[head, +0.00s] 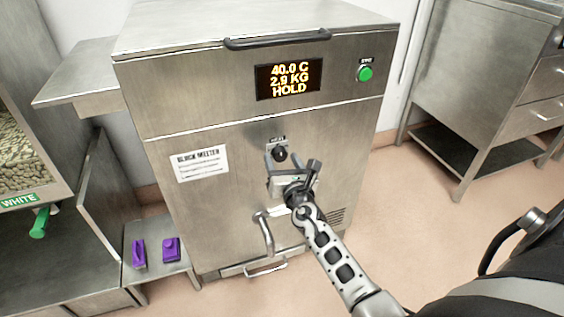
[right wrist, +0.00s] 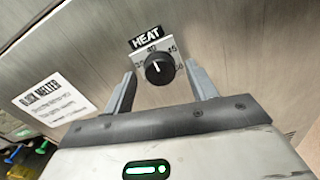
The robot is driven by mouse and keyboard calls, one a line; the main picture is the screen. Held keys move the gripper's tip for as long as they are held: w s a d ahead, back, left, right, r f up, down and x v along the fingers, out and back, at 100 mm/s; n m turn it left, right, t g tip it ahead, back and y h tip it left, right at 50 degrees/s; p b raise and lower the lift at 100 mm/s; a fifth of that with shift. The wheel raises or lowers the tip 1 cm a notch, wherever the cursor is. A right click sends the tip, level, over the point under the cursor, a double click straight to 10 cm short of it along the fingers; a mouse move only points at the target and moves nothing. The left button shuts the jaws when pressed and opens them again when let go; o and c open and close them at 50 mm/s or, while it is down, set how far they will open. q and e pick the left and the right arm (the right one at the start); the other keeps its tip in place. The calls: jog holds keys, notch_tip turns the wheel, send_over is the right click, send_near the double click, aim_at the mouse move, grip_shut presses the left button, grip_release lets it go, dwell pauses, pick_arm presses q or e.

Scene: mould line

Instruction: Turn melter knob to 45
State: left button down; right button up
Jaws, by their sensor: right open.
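The block melter (head: 225,110) is a steel cabinet whose display (head: 289,79) reads 40.0 C, 2.9 KG, HOLD. Its black round HEAT knob (head: 281,154) sits on the front below the display. In the right wrist view the knob (right wrist: 159,68) has a white pointer aimed up near the 40 mark, with 45 to its right. My right gripper (head: 279,160) is open in front of the knob. Its fingers (right wrist: 161,85) stand on either side of the knob, with visible gaps. My left gripper is not in view.
A green button (head: 365,74) is at the melter's upper right. A curved spout or handle (head: 265,233) sticks out below my gripper. Purple items (head: 171,249) lie on a low shelf at left. A steel cabinet (head: 490,80) stands at right, with open floor between.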

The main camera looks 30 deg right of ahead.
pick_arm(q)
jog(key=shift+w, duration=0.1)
pick_arm(e)
jog(key=shift+w+d, duration=0.1)
jog(key=shift+w, duration=0.2)
jog(key=c, duration=1)
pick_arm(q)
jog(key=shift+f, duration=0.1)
pick_arm(e)
jog(key=m, duration=0.5)
jog(key=shift+m, duration=0.4)
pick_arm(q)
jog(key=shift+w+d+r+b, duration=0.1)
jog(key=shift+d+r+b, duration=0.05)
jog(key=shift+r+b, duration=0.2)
pick_arm(e)
jog(key=m, duration=0.5)
jog(key=shift+y, duration=0.3)
jog(key=shift+m, duration=0.4)
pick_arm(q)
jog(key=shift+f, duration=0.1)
